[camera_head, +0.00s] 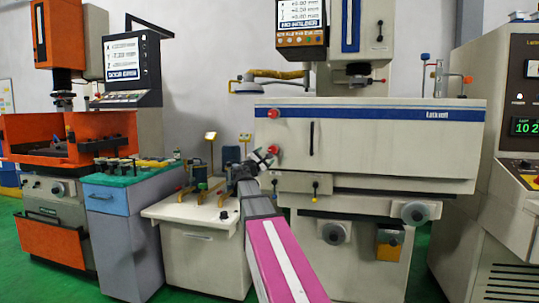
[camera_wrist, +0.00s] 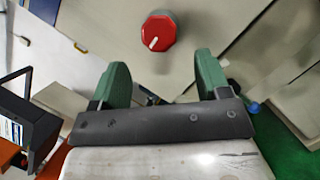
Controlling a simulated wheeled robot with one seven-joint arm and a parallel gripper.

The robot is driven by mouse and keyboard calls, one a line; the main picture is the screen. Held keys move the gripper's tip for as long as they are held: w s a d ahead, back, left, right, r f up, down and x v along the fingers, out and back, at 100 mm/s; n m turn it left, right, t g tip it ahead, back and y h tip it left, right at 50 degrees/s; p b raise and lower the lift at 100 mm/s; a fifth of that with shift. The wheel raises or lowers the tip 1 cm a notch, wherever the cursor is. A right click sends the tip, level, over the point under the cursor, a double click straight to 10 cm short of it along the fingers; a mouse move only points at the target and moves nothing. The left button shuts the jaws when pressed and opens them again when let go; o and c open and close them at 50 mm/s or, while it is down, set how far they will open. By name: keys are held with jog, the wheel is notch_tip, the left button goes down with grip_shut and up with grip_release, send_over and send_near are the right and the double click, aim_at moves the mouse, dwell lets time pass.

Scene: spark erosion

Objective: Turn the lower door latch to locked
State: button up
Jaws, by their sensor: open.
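The lower door latch (camera_head: 275,150) is a red knob at the left edge of the beige machine's door (camera_head: 390,150), below a like upper red knob (camera_head: 273,113). My gripper (camera_head: 264,158) is close beside the lower latch in the head view and partly overlaps its surroundings. In the wrist view, a round red knob (camera_wrist: 158,31) with a white pointer mark toward its lower left lies ahead of my gripper (camera_wrist: 162,62), roughly centred. The green fingers are open, apart on either side, and nothing is between them. The knob looks clear of the fingertips; contact is not visible.
A dark vertical door handle (camera_head: 311,138) stands right of the latches. Below the door are small levers (camera_head: 315,188) and a hand wheel (camera_head: 416,213). A white bench (camera_head: 190,212) with fixtures stands left of my arm. Green floor shows between machines.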

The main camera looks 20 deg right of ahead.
jog(key=v, duration=0.3)
jog(key=shift+s+a+f, duration=0.1)
jog(key=shift+a, duration=0.05)
jog(key=s+a+f+m+g+y, duration=0.1)
jog(key=s+f+m+g+y, duration=0.15)
jog(key=f, duration=0.75)
jog(key=s+f+m+g+y, duration=0.2)
jog(key=s+f+m, duration=0.1)
jog(key=f, duration=0.7)
jog(key=s+a+f+m+g+y, duration=0.1)
jog(key=s+f+m+g+y, duration=0.15)
jog(key=f, duration=0.75)
jog(key=s+a+f+m+g+y, duration=0.3)
jog(key=s+a+f, duration=0.3)
jog(key=s+f, duration=0.3)
jog(key=s+a+f+m+g+y, duration=0.3)
jog(key=s+a+f+m+y, duration=0.2)
jog(key=s+f, duration=0.5)
notch_tip(320, 180, down, 3)
jog(key=shift+a+m+g+y, duration=0.35)
jog(key=shift+a+y, duration=0.25)
jog(key=shift+a, duration=0.55)
jog(key=shift+o, duration=0.2)
